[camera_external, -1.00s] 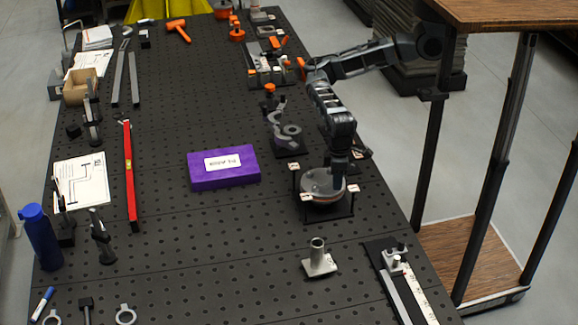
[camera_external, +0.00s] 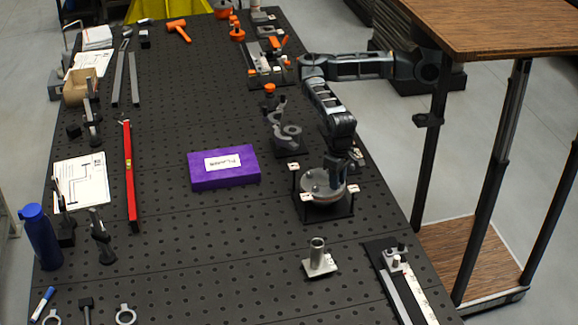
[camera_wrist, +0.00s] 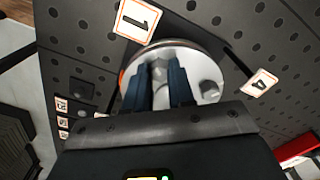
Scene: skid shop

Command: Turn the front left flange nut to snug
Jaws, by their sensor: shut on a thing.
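The round grey flange (camera_external: 322,187) stands on a dark base with small numbered tags around it, on the right side of the bench. My gripper (camera_external: 336,178) reaches down onto its far side from above. In the wrist view, my gripper's two dark fingers (camera_wrist: 161,88) are closed around a flange nut (camera_wrist: 160,66) on the disc; they hide its sides. Tag 1 (camera_wrist: 139,17) is beside this nut. Another nut (camera_wrist: 209,90) sits free to the right, towards tag 4 (camera_wrist: 260,82). The far parts of the flange are hidden by my gripper.
A grey pipe stub on a plate (camera_external: 318,262) stands in front of the flange. A purple box (camera_external: 224,167) lies to the left. A dark clamp-like fixture (camera_external: 287,133) stands behind. The bench between the box and the flange is clear.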

